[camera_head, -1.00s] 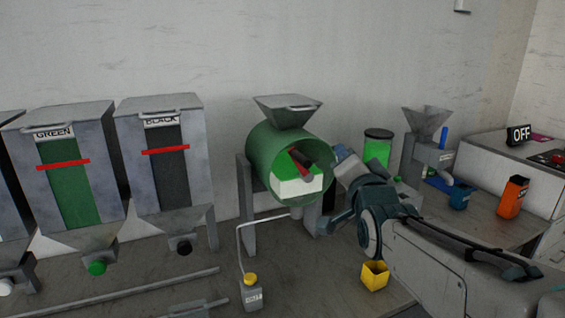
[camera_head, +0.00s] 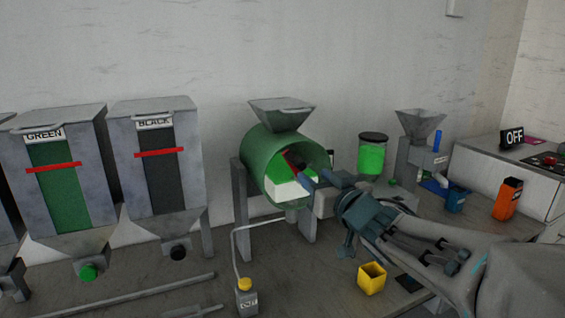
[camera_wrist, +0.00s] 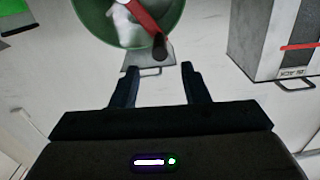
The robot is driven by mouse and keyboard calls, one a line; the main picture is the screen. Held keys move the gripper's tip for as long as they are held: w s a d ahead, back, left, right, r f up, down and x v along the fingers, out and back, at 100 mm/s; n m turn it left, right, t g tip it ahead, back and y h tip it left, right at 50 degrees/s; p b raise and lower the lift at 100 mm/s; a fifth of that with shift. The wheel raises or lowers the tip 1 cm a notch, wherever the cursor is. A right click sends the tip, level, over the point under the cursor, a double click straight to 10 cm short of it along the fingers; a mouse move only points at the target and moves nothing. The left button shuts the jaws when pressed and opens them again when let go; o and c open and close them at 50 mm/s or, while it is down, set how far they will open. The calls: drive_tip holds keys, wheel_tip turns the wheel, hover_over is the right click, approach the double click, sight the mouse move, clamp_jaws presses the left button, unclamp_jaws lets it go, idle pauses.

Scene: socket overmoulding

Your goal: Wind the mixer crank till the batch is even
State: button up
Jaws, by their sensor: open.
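The mixer is a green drum (camera_head: 258,158) lying on its side on a grey stand, its open front facing me. Inside, white (camera_head: 286,189) and green material lie in separate patches. The red crank arm (camera_head: 291,157) crosses the drum's front; it also shows in the wrist view (camera_wrist: 138,14), where its dark handle (camera_wrist: 161,46) points toward me. My gripper (camera_head: 312,177) is at the drum's right front. In the wrist view my gripper (camera_wrist: 157,72) is open and empty, with the handle just beyond the fingertips and apart from them. In the head view my fingers partly hide the handle.
GREEN (camera_head: 54,185) and BLACK (camera_head: 156,172) hoppers stand left. A small yellow-capped bottle (camera_head: 247,298) and yellow box (camera_head: 371,279) are in front. A green jar (camera_head: 371,155), small grey hopper machine (camera_head: 414,150), blue cup (camera_head: 456,200) and orange container (camera_head: 507,200) are right.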

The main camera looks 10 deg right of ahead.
sight(295, 161)
drive_tip(key=x, duration=1)
drive_tip(key=shift+w+p, duration=0.25)
drive_tip(key=shift+p, duration=0.05)
clamp_jaws()
